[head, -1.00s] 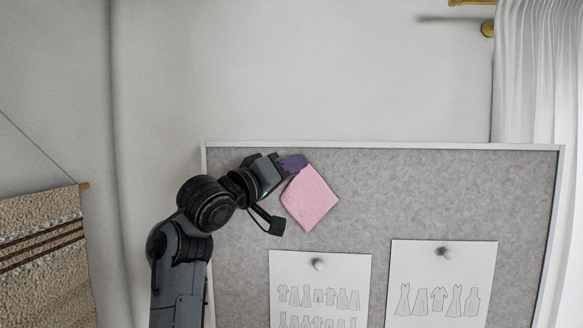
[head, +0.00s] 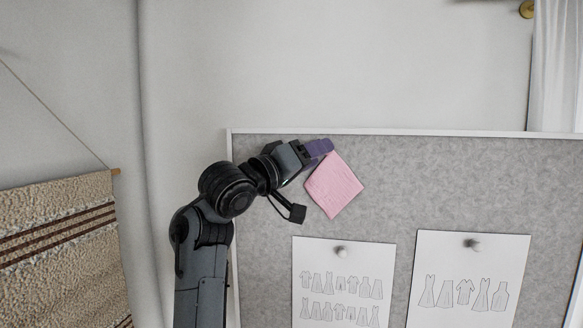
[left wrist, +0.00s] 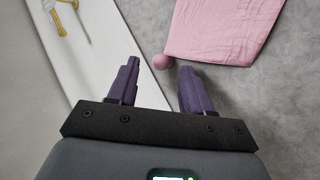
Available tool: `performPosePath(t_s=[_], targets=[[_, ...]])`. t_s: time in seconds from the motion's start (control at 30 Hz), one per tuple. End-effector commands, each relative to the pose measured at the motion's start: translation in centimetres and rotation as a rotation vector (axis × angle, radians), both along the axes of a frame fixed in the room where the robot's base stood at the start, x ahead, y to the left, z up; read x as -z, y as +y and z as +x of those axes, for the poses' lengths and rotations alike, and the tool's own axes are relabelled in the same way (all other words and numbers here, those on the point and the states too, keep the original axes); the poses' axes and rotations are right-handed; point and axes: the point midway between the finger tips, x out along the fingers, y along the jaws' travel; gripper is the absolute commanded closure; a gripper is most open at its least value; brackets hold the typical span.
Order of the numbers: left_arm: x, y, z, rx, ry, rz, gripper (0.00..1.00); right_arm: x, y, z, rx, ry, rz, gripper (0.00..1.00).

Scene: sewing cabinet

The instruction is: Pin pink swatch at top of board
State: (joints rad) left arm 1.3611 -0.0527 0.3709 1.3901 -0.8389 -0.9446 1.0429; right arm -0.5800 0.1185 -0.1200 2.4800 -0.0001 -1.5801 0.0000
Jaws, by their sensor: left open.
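The pink swatch (head: 334,185) hangs as a tilted diamond against the upper left of the grey board (head: 440,180). My left gripper (head: 326,147) is at the swatch's top corner, just below the board's top edge. Its purple fingers are spread apart in the left wrist view (left wrist: 159,68). My right gripper is out of view.
Two white pattern sheets, one on the left (head: 342,285) and one on the right (head: 468,280), are pinned lower on the board. The board's white frame (head: 400,132) runs along the top. A woven hanging (head: 60,240) is at left and a white curtain (head: 558,70) at right.

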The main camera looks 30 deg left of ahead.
Motion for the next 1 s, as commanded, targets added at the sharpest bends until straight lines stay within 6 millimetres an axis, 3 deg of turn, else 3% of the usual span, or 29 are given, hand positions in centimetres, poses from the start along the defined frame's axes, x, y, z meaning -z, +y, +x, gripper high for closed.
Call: performPosePath(t_s=[0.3, 0.6, 0.87, 1.0], targets=[[1.3, 1.9, -4.9, 0.0, -0.005, 0.0, 0.5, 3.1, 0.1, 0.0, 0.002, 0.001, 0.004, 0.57], [1.9, 3.1, -8.0, 0.001, -0.002, 0.0, 0.5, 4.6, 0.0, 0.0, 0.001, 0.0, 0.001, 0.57], [2.6, 3.5, -8.3, -0.002, 0.013, 0.0, 0.5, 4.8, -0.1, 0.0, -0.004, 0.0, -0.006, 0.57], [5.9, 3.6, -6.5, -0.002, 0.074, 0.0, 0.5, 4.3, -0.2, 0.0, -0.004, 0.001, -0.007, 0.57]])
